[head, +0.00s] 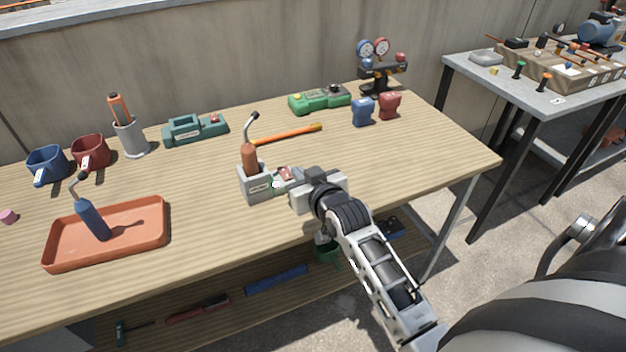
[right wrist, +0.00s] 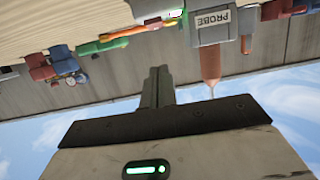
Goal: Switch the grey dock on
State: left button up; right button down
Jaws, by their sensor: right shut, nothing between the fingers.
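The grey dock (head: 256,187) stands near the front middle of the wooden table, with a brown-handled probe (head: 249,158) upright in it. Its right part carries a small red piece (head: 286,172) and a green spot, partly hidden by my gripper. In the right wrist view, upside down, the dock (right wrist: 212,30) shows a label reading PROBE. My right gripper (head: 291,187) is at the dock's right side, shut and empty. Its fingers (right wrist: 157,85) show together in the wrist view. I cannot tell whether they touch the dock. My left gripper is out of view.
An orange tray (head: 150,239) with a blue-handled tool lies to the left. Mugs, a teal device (head: 195,130), a green device (head: 320,99), an orange stick (head: 290,134) and a gauge stand (head: 382,72) are farther back. A second table (head: 548,103) stands at right.

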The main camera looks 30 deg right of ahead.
jog(key=v, duration=0.5)
jog(key=shift+s+f, duration=0.3)
jog(key=s+a+f+n+g+y, duration=0.2)
jog(key=s+a+f, duration=0.4)
jog(key=s, duration=0.2)
jog(key=s+a+f+n+g+y, duration=0.1)
jog(key=s+a+f+g+y, duration=0.1)
jog(key=s+a+f, duration=0.4)
jog(key=s+a, duration=0.1)
jog(key=s, duration=0.1)
jog(key=shift+s+a+n+y, duration=0.25)
jog(key=shift+s+n+y, duration=0.15)
jog(key=shift+f, duration=0.1)
